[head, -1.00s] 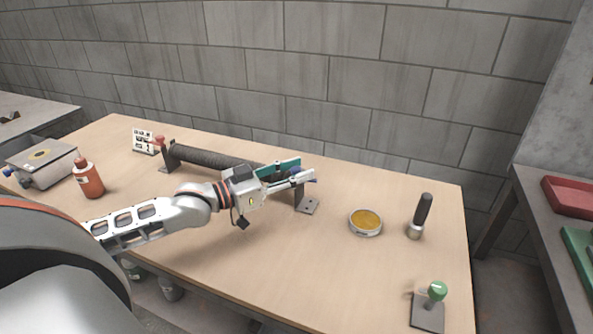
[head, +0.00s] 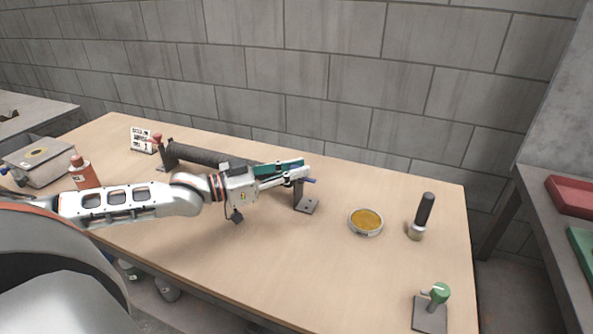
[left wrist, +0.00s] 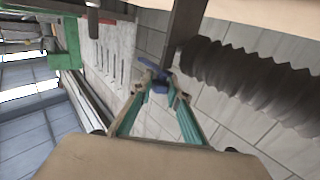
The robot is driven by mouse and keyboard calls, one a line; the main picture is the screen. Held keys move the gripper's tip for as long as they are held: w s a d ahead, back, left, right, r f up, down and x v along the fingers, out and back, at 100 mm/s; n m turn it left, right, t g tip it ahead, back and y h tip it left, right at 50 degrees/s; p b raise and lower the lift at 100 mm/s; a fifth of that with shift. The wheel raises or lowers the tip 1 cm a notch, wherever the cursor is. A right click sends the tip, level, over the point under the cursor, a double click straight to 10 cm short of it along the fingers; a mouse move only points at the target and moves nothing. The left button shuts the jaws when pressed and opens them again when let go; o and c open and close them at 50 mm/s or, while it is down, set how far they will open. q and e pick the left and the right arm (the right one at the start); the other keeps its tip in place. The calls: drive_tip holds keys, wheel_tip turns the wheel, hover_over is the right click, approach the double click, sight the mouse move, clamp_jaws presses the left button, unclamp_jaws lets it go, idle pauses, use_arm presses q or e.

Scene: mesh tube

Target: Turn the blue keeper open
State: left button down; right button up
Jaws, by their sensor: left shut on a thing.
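The blue keeper (head: 311,180) is at the right end of the dark ribbed tube (head: 205,157), by the right bracket (head: 304,203); only a small blue part shows past my fingers. My left gripper (head: 305,171) comes in from the left in front of the tube and is shut on the blue keeper. In the left wrist view the keeper (left wrist: 154,72) shows between the teal-padded fingertips (left wrist: 160,88), beside the grey post and the tube (left wrist: 258,80). The keeper's exact angle is hard to tell. My right gripper is not in view.
A red knob (head: 157,138) tops the tube's left bracket, near a small sign (head: 142,140). A red bottle (head: 84,174) stands left. A round yellow-filled dish (head: 366,221), a black-handled tool (head: 422,217) and a green-knobbed stand (head: 437,296) are right. The table's front middle is clear.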

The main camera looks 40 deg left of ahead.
use_arm(q)
drive_tip(key=c, duration=1.9)
unclamp_jaws()
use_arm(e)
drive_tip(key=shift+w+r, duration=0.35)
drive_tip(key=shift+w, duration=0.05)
use_arm(q)
drive_tip(key=v, duration=1.2)
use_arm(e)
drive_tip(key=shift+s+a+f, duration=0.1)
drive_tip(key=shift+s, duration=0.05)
use_arm(q)
drive_tip(key=shift+w+a+r, duration=0.1)
